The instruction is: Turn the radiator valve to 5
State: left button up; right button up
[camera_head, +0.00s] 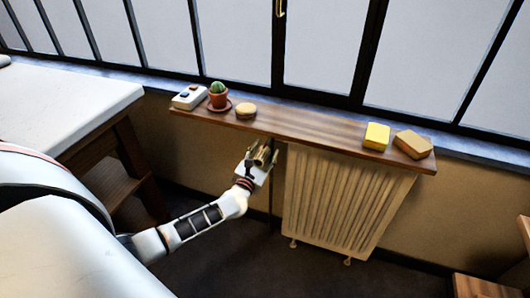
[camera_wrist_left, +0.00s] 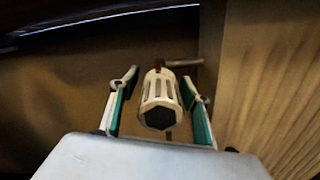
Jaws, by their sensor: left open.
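The radiator valve (camera_wrist_left: 159,98) is a cream ribbed knob with a dark end face, on a pipe at the left side of the radiator (camera_head: 341,200). My left gripper (camera_wrist_left: 160,92) is open, with one finger on each side of the valve knob and a visible gap on both sides. In the head view my left gripper (camera_head: 262,157) is at the radiator's upper left corner, below the shelf, and largely covers the valve. No number on the knob is readable. My right gripper is not in view.
A wooden shelf (camera_head: 310,132) runs above the radiator. It bears a white box with buttons (camera_head: 188,97), a potted cactus (camera_head: 218,95), a round tan item (camera_head: 246,109), a yellow block (camera_head: 376,136) and a tan block (camera_head: 412,144). A white-topped table (camera_head: 60,105) stands left.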

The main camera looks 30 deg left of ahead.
pick_arm(q)
jog(key=c, duration=1.1)
jog(key=shift+m, duration=0.3)
